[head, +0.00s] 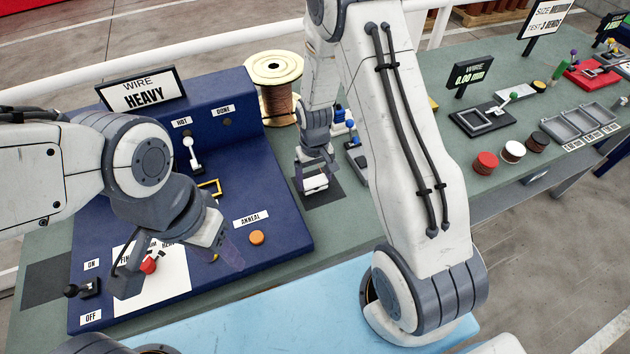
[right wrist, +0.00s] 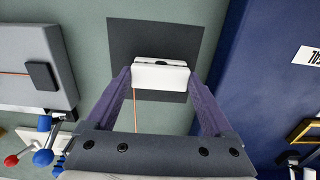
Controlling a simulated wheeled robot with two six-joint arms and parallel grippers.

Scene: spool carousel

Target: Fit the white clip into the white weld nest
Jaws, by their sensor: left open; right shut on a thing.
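The white clip (head: 314,184) is a small white block between the fingers of my right gripper (head: 316,180), above a dark square mat (head: 325,197). In the right wrist view the clip (right wrist: 160,76) spans the gap between both fingertips, and a thin copper-coloured wire runs down from its left part. My right gripper is shut on it; I cannot tell whether the clip touches the mat. My left gripper (head: 182,268) is open over the front of the blue panel, near a red-tipped lever (head: 149,264). I cannot make out the white weld nest for certain.
The blue panel (head: 285,225) carries levers, a yellow frame (head: 209,187) and an orange button (head: 257,237). A copper wire spool (head: 277,105) stands behind. A grey device (right wrist: 25,65) and coloured levers (right wrist: 43,156) lie left of the mat. Red, white and black reels and trays stand further right.

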